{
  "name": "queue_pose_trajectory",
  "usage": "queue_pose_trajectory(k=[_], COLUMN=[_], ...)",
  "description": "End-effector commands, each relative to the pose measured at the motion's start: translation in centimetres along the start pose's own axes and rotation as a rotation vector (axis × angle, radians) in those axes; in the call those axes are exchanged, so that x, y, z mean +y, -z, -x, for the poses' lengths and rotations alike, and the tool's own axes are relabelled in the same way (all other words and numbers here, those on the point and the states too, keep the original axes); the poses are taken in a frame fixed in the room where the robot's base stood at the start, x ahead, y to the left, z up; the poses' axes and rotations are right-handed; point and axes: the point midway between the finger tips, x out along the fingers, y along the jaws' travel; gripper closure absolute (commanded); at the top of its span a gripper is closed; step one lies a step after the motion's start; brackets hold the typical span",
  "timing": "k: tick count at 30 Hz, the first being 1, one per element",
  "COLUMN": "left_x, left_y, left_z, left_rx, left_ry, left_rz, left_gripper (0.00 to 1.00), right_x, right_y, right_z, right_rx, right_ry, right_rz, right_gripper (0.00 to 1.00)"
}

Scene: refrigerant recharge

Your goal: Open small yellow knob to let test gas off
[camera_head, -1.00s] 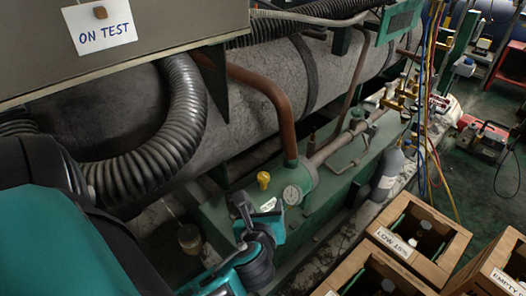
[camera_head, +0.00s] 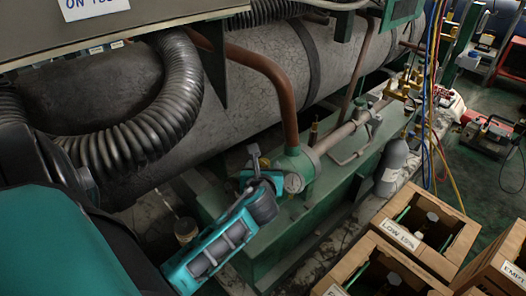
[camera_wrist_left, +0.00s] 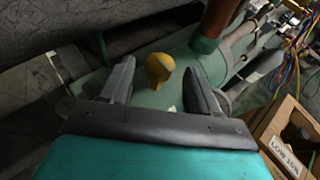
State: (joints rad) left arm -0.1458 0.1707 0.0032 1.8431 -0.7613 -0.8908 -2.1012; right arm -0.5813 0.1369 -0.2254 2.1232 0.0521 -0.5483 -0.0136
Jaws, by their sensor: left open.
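The small yellow knob (camera_wrist_left: 159,66) stands on the green vessel, between the two spread fingers of my left gripper (camera_wrist_left: 160,72) in the left wrist view. A gap shows on each side, so the fingers do not appear to touch it. The knob is hidden there behind the gripper. My right gripper is not in view.
A brown pipe (camera_head: 289,110) rises close to the right of the gripper. A large grey cylinder (camera_head: 265,75) and a ribbed black hose (camera_head: 170,120) lie behind. Wooden crates (camera_head: 462,240) stand at the lower right, and coloured hoses (camera_head: 432,110) hang at the right.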

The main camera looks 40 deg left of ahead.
Motion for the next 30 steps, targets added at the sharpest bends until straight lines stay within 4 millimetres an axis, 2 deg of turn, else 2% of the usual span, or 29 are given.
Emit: queue_pose_trajectory(k=[11,27,30], left_x=[0.02,0.01,0.0], left_y=[-0.02,0.0,-0.01], left_z=[-0.51,-0.48,-0.48], left_rx=[0.0,0.0,0.0], left_ry=[0.0,0.0,0.0], left_rz=[-0.001,0.0,0.0], left_gripper=[0.4,0.91,0.95], right_x=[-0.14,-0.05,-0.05], right_y=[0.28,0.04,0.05], right_z=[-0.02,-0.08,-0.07], right_rx=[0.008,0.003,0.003], right_ry=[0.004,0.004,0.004], right_rz=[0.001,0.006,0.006], right_gripper=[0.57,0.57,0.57])
